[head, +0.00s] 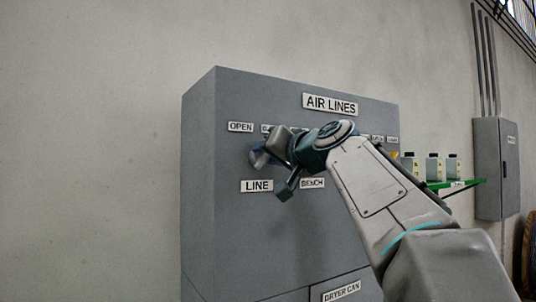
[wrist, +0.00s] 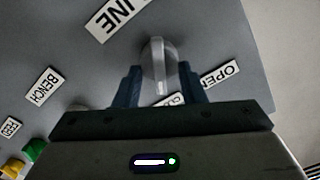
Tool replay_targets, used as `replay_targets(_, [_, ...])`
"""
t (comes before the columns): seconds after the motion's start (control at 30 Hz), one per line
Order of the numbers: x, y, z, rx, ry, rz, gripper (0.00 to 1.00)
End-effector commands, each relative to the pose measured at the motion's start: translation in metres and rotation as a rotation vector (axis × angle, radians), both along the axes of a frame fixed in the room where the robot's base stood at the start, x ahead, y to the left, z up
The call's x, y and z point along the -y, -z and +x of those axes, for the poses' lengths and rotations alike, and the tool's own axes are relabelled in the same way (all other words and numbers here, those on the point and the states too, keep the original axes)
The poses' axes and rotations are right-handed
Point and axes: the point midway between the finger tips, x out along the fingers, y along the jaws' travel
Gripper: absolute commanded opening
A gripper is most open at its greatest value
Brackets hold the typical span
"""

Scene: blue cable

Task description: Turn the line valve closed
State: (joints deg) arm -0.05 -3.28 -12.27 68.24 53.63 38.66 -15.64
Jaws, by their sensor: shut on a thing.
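The line valve (wrist: 158,62) is a grey lever handle on the front of the grey AIR LINES cabinet (head: 230,235). In the wrist view it stands between the two dark blue fingers of my gripper (wrist: 159,84), which is shut on it. In the head view my gripper (head: 268,158) is at the cabinet's upper left, above the LINE label (head: 257,186), and mostly hides the valve. The OPEN label (head: 240,127) is up and left of the valve. A second label beside it is mostly covered by my gripper.
The BENCH label (head: 312,183) is right of LINE, partly hidden by my arm. A green shelf (head: 462,184) with several small bottles is at the right. A grey wall box (head: 495,170) hangs beyond it. Bare wall is at the left.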

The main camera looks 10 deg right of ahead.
Motion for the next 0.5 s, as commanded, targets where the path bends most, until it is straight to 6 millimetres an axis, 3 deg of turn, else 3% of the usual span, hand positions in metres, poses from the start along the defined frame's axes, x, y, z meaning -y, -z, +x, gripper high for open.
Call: replay_targets(0.5, [0.001,0.0021,0.0007,-0.073,0.0,0.219,0.14])
